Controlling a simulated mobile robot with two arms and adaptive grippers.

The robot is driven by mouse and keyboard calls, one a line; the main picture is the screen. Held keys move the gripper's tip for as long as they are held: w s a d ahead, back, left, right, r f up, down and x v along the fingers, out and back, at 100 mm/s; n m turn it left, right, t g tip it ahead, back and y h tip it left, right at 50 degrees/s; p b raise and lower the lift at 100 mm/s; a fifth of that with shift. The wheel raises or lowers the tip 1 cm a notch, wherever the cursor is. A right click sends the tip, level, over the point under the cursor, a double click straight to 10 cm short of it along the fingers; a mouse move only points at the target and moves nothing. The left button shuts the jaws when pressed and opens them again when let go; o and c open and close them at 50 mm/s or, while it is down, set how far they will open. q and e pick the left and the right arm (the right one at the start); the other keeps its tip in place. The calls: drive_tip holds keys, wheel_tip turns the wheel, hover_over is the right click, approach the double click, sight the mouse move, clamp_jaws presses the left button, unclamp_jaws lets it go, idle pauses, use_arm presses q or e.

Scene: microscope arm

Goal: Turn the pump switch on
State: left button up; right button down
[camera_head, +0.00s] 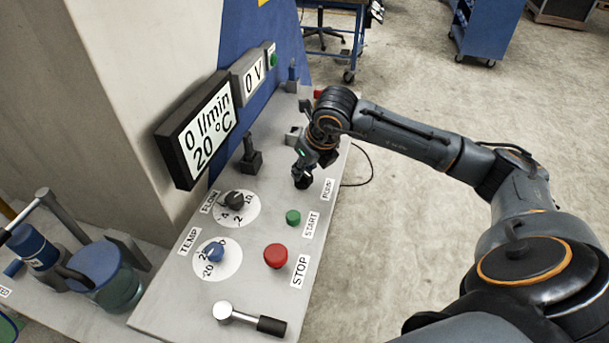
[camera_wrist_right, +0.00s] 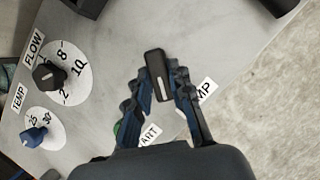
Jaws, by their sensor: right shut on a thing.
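The pump switch (camera_wrist_right: 158,78) is a black knob with a white mark, on the grey panel (camera_wrist_right: 105,100) by the PUMP label (camera_head: 327,190), which is partly covered in the right wrist view. My right gripper (camera_head: 303,178) is over the far right part of the panel. In the right wrist view the right gripper (camera_wrist_right: 160,85) has its fingers closed on both sides of the switch. The white mark runs nearly up and down in that view. The display (camera_head: 205,130) reads 0 l/min and 20 °C. My left gripper is not in view.
The green START button (camera_head: 293,217), red STOP button (camera_head: 275,256), FLOW knob (camera_head: 234,200) and blue TEMP knob (camera_head: 214,252) are on the near panel. A lever (camera_head: 250,318) lies at the front. A 0 V meter (camera_head: 253,78) stands behind. Open floor lies right.

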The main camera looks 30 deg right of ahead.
drive_tip(key=m+h+b, duration=0.1)
drive_tip(key=m+b, duration=0.1)
drive_tip(key=shift+a+f+m, duration=0.1)
drive_tip(key=shift+f+m, duration=0.05)
drive_tip(key=shift+m, duration=0.25)
drive_tip(key=m+h+b, duration=0.1)
drive_tip(key=m, duration=0.1)
drive_tip(key=shift+w+a+m, duration=0.1)
drive_tip(key=shift+m, duration=0.3)
drive_tip(key=shift+m+g+h+b, duration=0.45)
drive_tip(key=shift+m+b, duration=0.2)
drive_tip(key=shift+m, duration=0.55)
drive_tip(key=shift+m+g+h, duration=0.35)
drive_tip(key=shift+m+h, duration=0.1)
drive_tip(key=shift+m, duration=0.85)
drive_tip(key=shift+m+b, duration=0.3)
drive_tip(key=c, duration=1.2)
unclamp_jaws()
